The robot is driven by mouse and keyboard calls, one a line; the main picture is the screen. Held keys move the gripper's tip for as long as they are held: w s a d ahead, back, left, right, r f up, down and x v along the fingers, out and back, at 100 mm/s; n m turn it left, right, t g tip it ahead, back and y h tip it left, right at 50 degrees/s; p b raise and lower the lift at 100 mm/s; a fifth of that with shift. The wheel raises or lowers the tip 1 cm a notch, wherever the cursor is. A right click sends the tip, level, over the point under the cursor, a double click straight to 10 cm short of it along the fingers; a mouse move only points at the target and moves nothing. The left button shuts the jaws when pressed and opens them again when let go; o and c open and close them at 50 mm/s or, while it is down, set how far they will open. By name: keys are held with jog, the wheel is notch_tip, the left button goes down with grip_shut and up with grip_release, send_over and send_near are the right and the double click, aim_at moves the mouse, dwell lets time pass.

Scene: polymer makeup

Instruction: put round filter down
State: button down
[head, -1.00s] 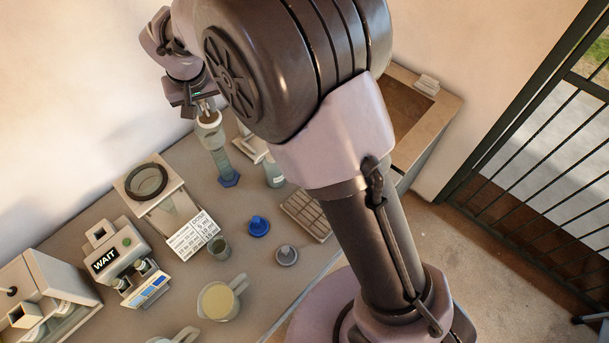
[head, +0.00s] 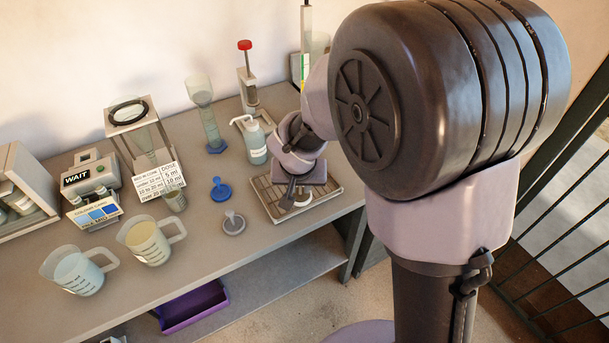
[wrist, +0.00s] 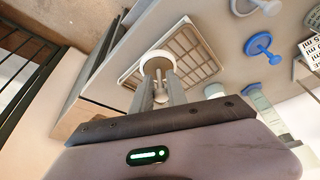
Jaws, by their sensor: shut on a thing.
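The round filter, a small white disc with a stem, shows at the tip of my gripper (head: 294,194) in the head view (head: 303,200). In the wrist view the white filter (wrist: 157,57) sits at the ends of the fingers of my gripper (wrist: 160,76), with its stem between them. The gripper is shut on it. They are over the slatted tray (head: 264,205), which also shows behind the filter in the wrist view (wrist: 198,58). I cannot tell whether the filter touches the tray.
A pump bottle (head: 254,143) stands close behind the tray. Left of the tray are a blue stoppered piece (head: 220,190) and a grey one (head: 233,223). The table's front edge is near the tray.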

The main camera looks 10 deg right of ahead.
jog(key=w+d, duration=0.1)
jog(key=w, duration=0.2)
jog(key=w+d+f, duration=0.1)
jog(key=w+d, duration=0.1)
jog(key=w, duration=0.2)
jog(key=w+d, duration=0.2)
jog(key=w, duration=0.1)
jog(key=shift+w+f+b, duration=0.2)
jog(key=shift+w+b, duration=0.1)
jog(key=shift+w, duration=0.05)
notch_tip(320, 180, down, 3)
jog(key=shift+d+r+b, duration=0.1)
jog(key=shift+b, duration=0.85)
jog(key=shift+f, duration=0.45)
jog(key=shift+r, duration=0.25)
jog(key=shift+f, duration=0.15)
jog(key=c, duration=1.4)
grip_release()
jog(key=shift+o, duration=0.4)
